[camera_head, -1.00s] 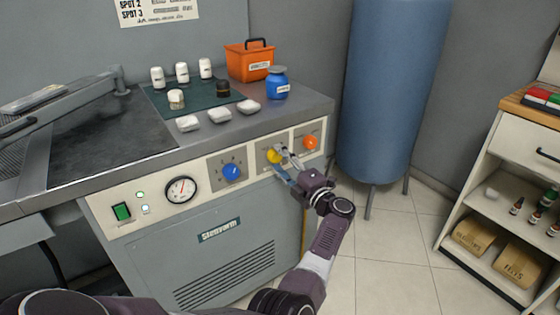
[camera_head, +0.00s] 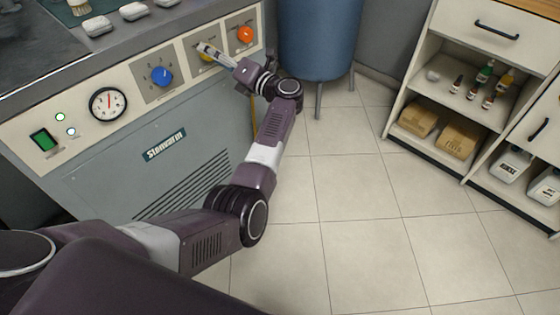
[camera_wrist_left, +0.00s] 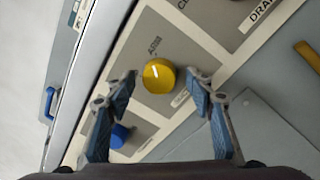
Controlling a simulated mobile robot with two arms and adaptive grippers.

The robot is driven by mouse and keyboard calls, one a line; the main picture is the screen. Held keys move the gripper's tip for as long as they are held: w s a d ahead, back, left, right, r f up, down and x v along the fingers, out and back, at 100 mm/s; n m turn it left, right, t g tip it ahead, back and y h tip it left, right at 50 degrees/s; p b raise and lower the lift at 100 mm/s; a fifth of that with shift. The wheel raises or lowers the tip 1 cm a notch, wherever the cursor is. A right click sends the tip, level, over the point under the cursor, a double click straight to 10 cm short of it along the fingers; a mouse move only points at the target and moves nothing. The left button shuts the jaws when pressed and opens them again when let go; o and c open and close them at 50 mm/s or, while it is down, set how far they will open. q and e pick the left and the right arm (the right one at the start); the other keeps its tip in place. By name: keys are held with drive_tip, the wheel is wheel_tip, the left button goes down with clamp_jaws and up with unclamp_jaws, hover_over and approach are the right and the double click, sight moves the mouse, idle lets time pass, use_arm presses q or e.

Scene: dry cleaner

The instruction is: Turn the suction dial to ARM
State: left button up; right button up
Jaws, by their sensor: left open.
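The yellow dial (camera_wrist_left: 159,76) sits on the machine's cream front panel, beside a printed word that looks like ARM. A white mark on its face lies toward that word. In the left wrist view my left gripper (camera_wrist_left: 165,82) is open, with one blue-padded finger on each side of the dial and gaps between. The label below the dial is partly hidden and unreadable. My right gripper is not in view.
A blue dial (camera_head: 162,77) and an orange dial (camera_head: 246,34) flank the yellow one. A pressure gauge (camera_head: 108,104) and green switch (camera_head: 42,141) are further left. A blue tank (camera_head: 320,40) stands right of the machine. The floor (camera_head: 345,205) between machine and shelves (camera_head: 450,100) is clear.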

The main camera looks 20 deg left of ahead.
use_arm(q)
drive_tip(key=d+f+m+t+h+p, duration=0.3)
drive_tip(key=d+m+t+h+p, duration=0.3)
drive_tip(key=d+m+t+p, duration=0.7)
drive_tip(key=s+d+f+m+g+h+p, duration=0.2)
drive_tip(key=s+d+f+m+h+p, duration=0.1)
drive_tip(key=s+d+f+m+h, duration=0.2)
drive_tip(key=s+d+f+m+g+h+p, duration=0.2)
drive_tip(key=s+d+f+m+h+p, duration=0.2)
drive_tip(key=f+m, duration=0.6)
drive_tip(key=shift+s+d+f+h, duration=0.35)
drive_tip(key=shift+s+f+h, duration=0.4)
drive_tip(key=shift+f, duration=1.1)
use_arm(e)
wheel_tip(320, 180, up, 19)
use_arm(q)
drive_tip(key=shift+w, duration=0.15)
